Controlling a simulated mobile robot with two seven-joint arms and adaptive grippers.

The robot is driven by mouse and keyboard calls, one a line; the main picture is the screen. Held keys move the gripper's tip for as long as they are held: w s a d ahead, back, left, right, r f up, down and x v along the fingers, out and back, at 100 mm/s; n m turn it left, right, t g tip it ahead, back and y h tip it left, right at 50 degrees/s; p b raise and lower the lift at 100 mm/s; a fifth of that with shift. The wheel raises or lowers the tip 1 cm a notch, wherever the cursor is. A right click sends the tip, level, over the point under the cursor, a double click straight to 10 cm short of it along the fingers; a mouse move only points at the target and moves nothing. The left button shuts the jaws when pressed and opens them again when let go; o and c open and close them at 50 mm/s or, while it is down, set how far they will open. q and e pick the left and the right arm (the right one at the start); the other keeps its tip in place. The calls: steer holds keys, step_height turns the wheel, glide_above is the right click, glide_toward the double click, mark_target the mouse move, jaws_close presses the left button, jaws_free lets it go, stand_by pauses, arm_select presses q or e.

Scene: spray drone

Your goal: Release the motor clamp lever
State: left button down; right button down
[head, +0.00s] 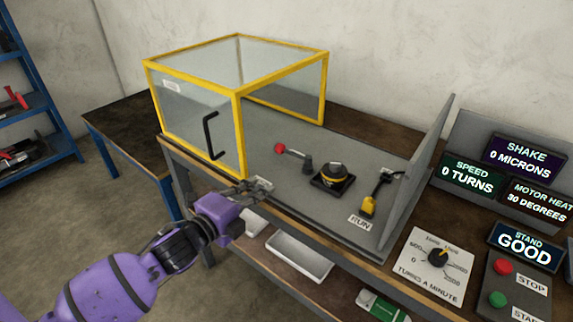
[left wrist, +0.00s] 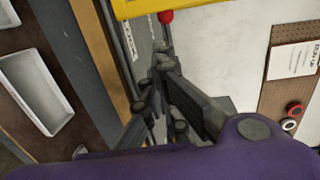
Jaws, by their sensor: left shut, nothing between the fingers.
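A lever with a red ball knob (head: 280,148) stands on the grey bench plate, beside a black round motor (head: 334,172) with a yellow band. Another lever, with a yellow grip (head: 367,206), stands further right by a RUN label. Which lever is the motor clamp lever is not marked legibly. My left gripper (head: 263,186) is shut and empty at the front edge of the plate, in front of the red-knobbed lever and apart from it. In the left wrist view, the red knob (left wrist: 165,16) shows beyond the fingers. My right gripper is not in view.
A clear, yellow-framed guard box (head: 240,130) with a black handle stands left of the levers, close to my left gripper. A grey upright panel (head: 425,165) bounds the right side. White trays (head: 299,257) lie below. Control panels and displays (head: 525,245) stand at right.

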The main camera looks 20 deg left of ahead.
mark_target(287, 175)
arm_select(q)
steer(key=x, duration=0.8)
steer(key=r+x, duration=0.1)
steer(key=x, duration=0.3)
steer(key=shift+w, duration=0.15)
steer(key=shift+w+d+p, duration=0.1)
steer(key=shift+w+p, duration=0.15)
steer(key=shift+p, duration=0.05)
steer(key=shift+w, duration=0.15)
steer(key=shift+r, duration=0.1)
steer(key=shift+w+r+p, duration=0.2)
steer(key=shift+w+p, duration=0.1)
steer(key=shift+w, duration=0.25)
steer(key=shift+f, duration=0.1)
steer(key=shift+s+f, duration=0.1)
